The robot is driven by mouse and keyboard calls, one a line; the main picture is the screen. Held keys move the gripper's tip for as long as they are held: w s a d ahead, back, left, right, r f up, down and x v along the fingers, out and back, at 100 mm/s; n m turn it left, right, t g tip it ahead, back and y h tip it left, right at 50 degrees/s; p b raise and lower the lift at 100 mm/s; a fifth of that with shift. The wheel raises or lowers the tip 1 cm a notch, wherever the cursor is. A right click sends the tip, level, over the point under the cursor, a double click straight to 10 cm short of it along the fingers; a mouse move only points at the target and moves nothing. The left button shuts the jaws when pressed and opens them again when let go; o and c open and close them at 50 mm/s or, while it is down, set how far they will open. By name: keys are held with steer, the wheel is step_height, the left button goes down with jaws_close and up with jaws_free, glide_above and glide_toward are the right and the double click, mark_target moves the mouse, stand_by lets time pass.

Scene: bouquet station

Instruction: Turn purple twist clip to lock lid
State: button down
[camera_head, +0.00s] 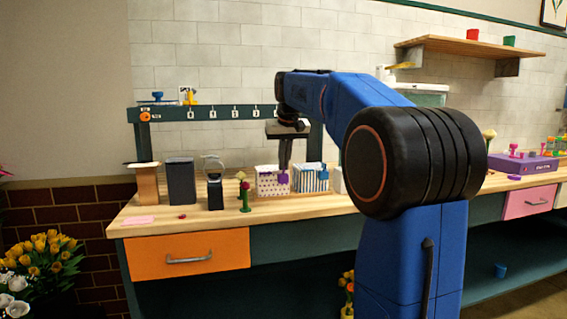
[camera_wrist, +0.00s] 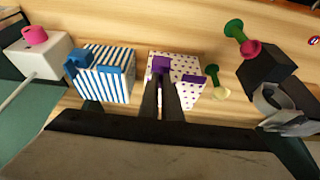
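The purple twist clip (camera_head: 283,178) is on the robot-facing side of a white box with purple dots (camera_head: 267,182). In the wrist view the clip (camera_wrist: 161,63) shows just beyond my fingertips, at the edge of the dotted box (camera_wrist: 184,63). A second small purple piece (camera_wrist: 191,96) sits at another edge of the lid. My gripper (camera_head: 285,165) points down over the dotted box. Its dark fingers (camera_wrist: 160,84) are close together with their tips at the clip. The tips hide the contact, so I cannot tell whether they grip it or only touch it.
A blue-striped box (camera_head: 312,178) with a blue clip (camera_wrist: 78,63) stands close beside the dotted box. The bench front (camera_head: 170,219) has free room.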

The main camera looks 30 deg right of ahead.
steer(key=c, duration=2)
jaws_free()
steer(key=v, duration=1.7)
steer(key=shift+s+r, duration=0.15)
steer(key=shift+r, duration=0.05)
steer(key=s+a+f+n, duration=0.1)
steer(key=s+a+f, duration=0.4)
steer(key=s+f, duration=0.6)
steer(key=s+a+f+n+y, duration=0.1)
steer(key=s+a+f, duration=0.4)
steer(key=s+f, duration=0.5)
steer(key=s+a+f+n, duration=0.1)
steer(key=s+a+f, duration=0.5)
steer(key=f, duration=1.7)
steer(key=shift+s+a+n+t, duration=0.15)
steer(key=shift+s+n+t, duration=0.15)
steer(key=shift+s, duration=2.5)
